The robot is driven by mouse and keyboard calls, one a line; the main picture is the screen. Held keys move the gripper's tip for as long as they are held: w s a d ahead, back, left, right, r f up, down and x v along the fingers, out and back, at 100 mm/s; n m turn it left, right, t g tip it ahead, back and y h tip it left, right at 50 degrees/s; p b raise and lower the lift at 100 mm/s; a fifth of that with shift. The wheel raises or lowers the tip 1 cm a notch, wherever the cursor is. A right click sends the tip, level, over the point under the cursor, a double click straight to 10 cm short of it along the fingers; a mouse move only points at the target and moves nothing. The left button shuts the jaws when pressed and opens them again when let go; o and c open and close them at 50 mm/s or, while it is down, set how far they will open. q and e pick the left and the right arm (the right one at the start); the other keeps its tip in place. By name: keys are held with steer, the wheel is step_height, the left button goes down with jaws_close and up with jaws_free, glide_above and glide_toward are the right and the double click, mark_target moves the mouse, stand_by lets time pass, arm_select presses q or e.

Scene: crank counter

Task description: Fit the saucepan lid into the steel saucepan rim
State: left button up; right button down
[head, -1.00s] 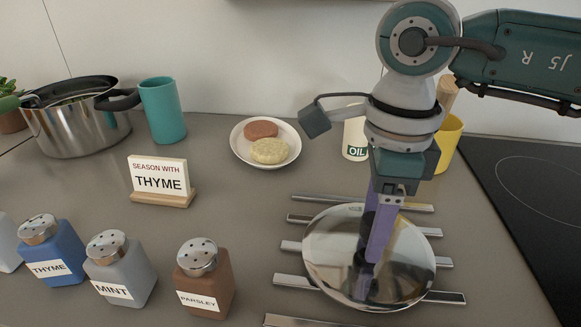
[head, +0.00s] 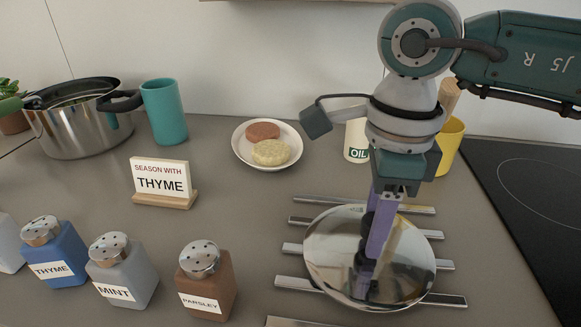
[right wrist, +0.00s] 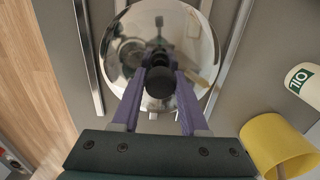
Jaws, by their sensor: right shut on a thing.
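The steel saucepan (head: 78,132) stands at the back left of the counter, with a dark inside and a dark handle at its rim. The shiny saucepan lid (head: 405,262) lies on a rack of metal bars at the lower right. Its black knob shows in the right wrist view (right wrist: 160,82). My right gripper (head: 370,240) points down over the lid, its purple fingers shut on the knob. The same fingers (right wrist: 159,70) are on either side of the knob in the right wrist view. My left gripper is not in view.
Shakers labelled thyme (head: 58,262), mint (head: 124,278) and parsley (head: 206,288) stand at the front left. A sign (head: 162,182), a teal cup (head: 163,112) and a plate with two patties (head: 240,158) stand behind. A yellow mug (head: 452,145) and dark cooktop (head: 520,190) are right.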

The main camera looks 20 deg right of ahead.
steer(key=shift+s+r+p, duration=0.15)
steer(key=shift+r+p, duration=1.65)
steer(key=shift+r, duration=0.5)
steer(key=shift+r, duration=0.1)
